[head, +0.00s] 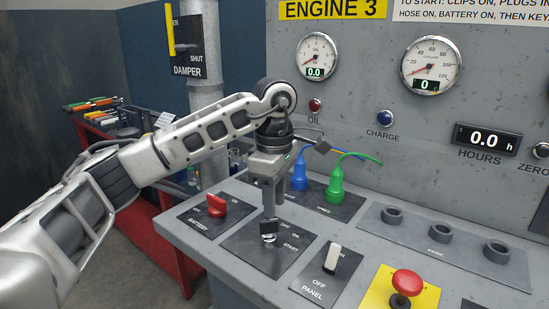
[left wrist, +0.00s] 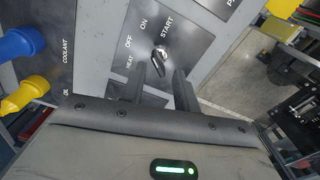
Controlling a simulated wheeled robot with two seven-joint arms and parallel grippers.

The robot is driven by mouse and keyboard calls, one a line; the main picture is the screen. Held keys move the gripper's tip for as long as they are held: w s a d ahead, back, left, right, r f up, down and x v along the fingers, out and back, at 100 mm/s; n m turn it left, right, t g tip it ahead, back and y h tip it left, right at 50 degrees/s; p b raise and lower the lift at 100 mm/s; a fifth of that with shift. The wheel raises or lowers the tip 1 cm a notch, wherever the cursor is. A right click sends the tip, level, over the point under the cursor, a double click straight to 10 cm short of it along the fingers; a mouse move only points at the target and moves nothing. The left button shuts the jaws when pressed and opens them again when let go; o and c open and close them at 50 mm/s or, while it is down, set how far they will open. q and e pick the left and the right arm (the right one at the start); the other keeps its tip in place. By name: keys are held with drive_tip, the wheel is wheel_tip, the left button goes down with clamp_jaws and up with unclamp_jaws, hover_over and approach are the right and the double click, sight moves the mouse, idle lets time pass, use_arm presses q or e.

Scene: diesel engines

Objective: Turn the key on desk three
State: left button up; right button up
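The ignition key (head: 268,239) stands in its switch on a dark plate (head: 265,258) marked OFF, ON and START on the Engine 3 desk. My left gripper (head: 269,226) is over the key, pointing down. In the left wrist view, the key (left wrist: 159,62) shows as a dark grip on a bright round lock, with HEAT, OFF, ON and START around it. The two fingers (left wrist: 162,78) are apart, with a gap at the key; I cannot tell whether they touch it. My right gripper is not in view.
A red BATTERY switch (head: 216,205) is left of the key, and a white PANEL switch (head: 333,259) is right. Blue (head: 300,172) and green (head: 335,184) plugs stand behind. A red stop button (head: 407,283) is at front right. A red tool bench (head: 98,150) is beyond the desk.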

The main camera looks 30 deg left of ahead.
use_arm(q)
wheel_tip(320, 180, up, 10)
drive_tip(key=p, duration=0.2)
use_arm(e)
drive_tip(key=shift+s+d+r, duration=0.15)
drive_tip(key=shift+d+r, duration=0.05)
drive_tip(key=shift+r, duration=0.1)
use_arm(q)
drive_tip(key=shift+r, duration=0.1)
